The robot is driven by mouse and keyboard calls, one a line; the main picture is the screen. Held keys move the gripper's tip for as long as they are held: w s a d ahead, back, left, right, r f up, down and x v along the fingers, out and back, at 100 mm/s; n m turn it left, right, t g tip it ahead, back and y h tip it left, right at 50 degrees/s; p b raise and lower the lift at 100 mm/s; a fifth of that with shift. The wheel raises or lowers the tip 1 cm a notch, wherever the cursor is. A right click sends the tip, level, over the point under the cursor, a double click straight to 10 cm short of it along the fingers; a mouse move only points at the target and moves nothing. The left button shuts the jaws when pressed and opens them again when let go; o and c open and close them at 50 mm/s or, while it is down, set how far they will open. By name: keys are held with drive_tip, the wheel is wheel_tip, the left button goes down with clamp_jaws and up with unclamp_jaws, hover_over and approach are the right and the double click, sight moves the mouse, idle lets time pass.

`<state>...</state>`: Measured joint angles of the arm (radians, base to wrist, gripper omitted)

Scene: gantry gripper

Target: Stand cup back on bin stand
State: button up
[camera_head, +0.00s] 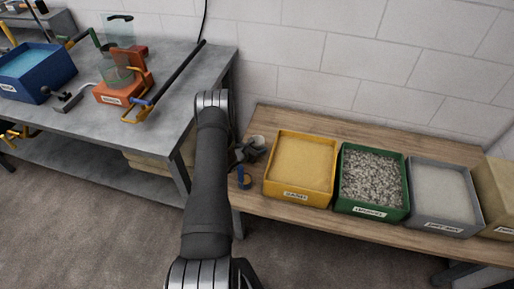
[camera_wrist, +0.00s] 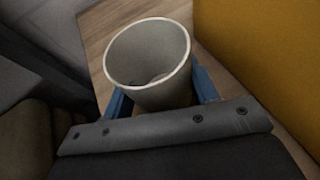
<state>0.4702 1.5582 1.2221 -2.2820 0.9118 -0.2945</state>
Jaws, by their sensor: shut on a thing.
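A pale grey cup (camera_head: 258,142) is at the left end of the wooden bench, beside the yellow bin. In the wrist view the cup (camera_wrist: 150,82) is upright or nearly so, with its round mouth facing the camera; it looks empty except for a small patch at the bottom. My gripper (camera_wrist: 160,98) is shut on the cup, with one blue finger on each side. In the head view my gripper (camera_head: 250,152) is small and partly hidden by my arm. The cup's underside is hidden.
The yellow bin (camera_head: 299,194) of sand stands close right of the cup. A green bin (camera_head: 368,210) of gravel and a grey bin (camera_head: 446,229) follow. A grey workbench (camera_head: 190,80) with an orange device (camera_head: 122,92) and a blue bin (camera_head: 40,96) is left.

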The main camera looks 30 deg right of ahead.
drive_tip(key=o, duration=0.5)
drive_tip(key=shift+f, duration=0.15)
drive_tip(key=o, duration=0.5)
drive_tip(key=shift+c, duration=0.2)
drive_tip(key=shift+a+r, duration=0.15)
drive_tip(key=shift+r, duration=0.1)
drive_tip(key=v, duration=1.1)
drive_tip(key=shift+s+a+r, duration=0.15)
drive_tip(key=shift+s+a, duration=0.05)
drive_tip(key=shift+a, duration=0.1)
